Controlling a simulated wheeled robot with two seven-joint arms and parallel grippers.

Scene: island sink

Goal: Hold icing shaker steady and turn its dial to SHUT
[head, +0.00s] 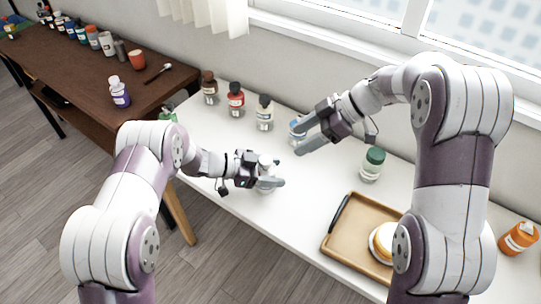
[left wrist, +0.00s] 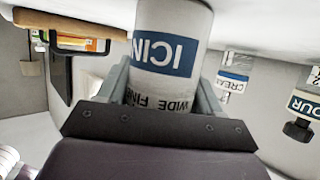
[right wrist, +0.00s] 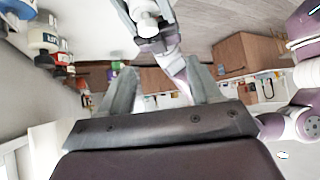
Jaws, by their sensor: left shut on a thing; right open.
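The icing shaker (head: 267,161) stands upright near the front edge of the white counter in the head view, with a pale top. My left gripper (head: 271,182) is shut on its body. In the left wrist view the shaker (left wrist: 168,45) shows inverted between the fingers, with a blue ICING label and the words WIDE and FINE. The word SHUT and the dial setting cannot be read. My right gripper (head: 303,134) is open and empty, above and to the right of the shaker. In the right wrist view the shaker's white top (right wrist: 146,22) lies beyond the open fingers (right wrist: 162,88).
Several bottles line the wall, including a red one (head: 235,100) and a pale one (head: 265,113). A blue-labelled bottle (head: 297,129) is partly behind my right gripper. A green-capped jar (head: 372,164), a wooden tray (head: 345,240) and an orange bottle (head: 518,238) stand at right.

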